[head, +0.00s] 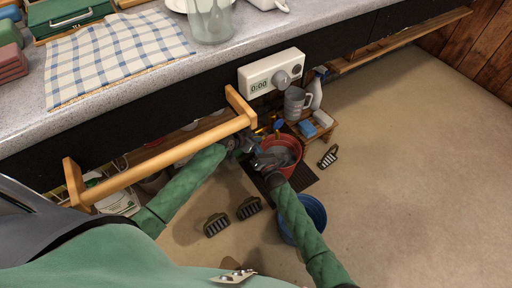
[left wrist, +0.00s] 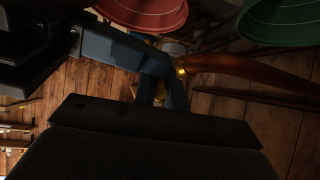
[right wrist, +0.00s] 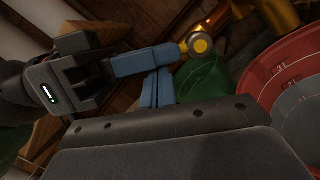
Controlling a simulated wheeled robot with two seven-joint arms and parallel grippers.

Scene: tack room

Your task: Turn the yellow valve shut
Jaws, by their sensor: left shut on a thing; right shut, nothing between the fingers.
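The yellow valve (right wrist: 198,44) shows in the right wrist view as a round yellow-brass end, with yellow pipe parts behind it. In the left wrist view the brass end (left wrist: 181,72) sits by blue fingertips, with an orange-brown bar running right. My left gripper (head: 246,143) is under the counter behind the wooden rail, shut on the valve; the exact grip is largely hidden. My right gripper (head: 262,163) is shut and empty, close beside the left one, near the red bucket. In the head view the valve is mostly hidden by the grippers.
A wooden rail (head: 165,160) juts out from the counter front (head: 130,75). A red bucket (head: 293,148) and a blue bucket (head: 309,218) stand close to my right arm. A white timer box (head: 270,73) is above.

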